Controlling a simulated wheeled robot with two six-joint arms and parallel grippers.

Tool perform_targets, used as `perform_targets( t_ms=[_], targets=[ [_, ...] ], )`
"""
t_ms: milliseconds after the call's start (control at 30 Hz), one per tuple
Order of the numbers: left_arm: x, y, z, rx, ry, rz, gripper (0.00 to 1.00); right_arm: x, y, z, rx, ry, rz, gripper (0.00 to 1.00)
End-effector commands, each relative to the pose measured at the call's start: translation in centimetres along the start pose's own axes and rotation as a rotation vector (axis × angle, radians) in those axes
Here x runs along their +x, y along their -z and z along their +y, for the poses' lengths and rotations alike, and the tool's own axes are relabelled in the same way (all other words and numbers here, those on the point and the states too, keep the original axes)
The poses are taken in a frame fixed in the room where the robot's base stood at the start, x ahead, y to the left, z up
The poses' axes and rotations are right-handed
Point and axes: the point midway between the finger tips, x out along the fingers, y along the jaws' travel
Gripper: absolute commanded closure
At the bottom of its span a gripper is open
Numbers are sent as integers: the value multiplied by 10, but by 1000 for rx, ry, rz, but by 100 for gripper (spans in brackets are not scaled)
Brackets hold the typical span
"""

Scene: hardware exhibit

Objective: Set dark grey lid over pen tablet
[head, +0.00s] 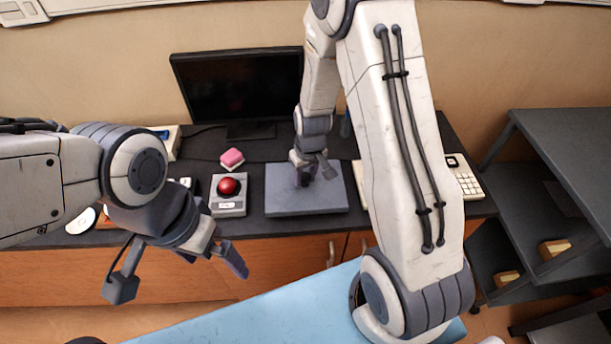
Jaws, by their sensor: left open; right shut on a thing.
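The dark grey lid (289,202) is a flat rectangular slab at the middle of the dark desk, in front of the monitor. My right gripper (309,174) comes down on the lid's top from above and is shut on it near its middle; the exact grip is small and partly hidden by the gripper. The lid looks level. I cannot tell whether it rests or hangs slightly above the desk. The pen tablet is not visible; the lid could be hiding it. My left gripper (178,272) is open and empty, in front of the desk at the left.
A red trackball device (229,206) stands just left of the lid, with a pink block (232,158) behind it. A black monitor (237,87) stands at the back. A keypad device (465,180) is at right, beyond my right arm. Dark shelves (545,200) stand further right.

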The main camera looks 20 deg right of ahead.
Motion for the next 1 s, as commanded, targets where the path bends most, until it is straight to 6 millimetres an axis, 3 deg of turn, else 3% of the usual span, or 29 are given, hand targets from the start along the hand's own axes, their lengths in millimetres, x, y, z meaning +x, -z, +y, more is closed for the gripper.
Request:
perform_targets(
  t_ms=[933,967,1000],
  targets=[
    [10,-1,-1,0,0,0,0,12,-2,0,0,0,1,100],
    [10,-1,-1,0,0,0,0,11,-2,0,0,0,1,50],
    [10,-1,-1,0,0,0,0,11,-2,0,0,0,1,35]
  ],
)
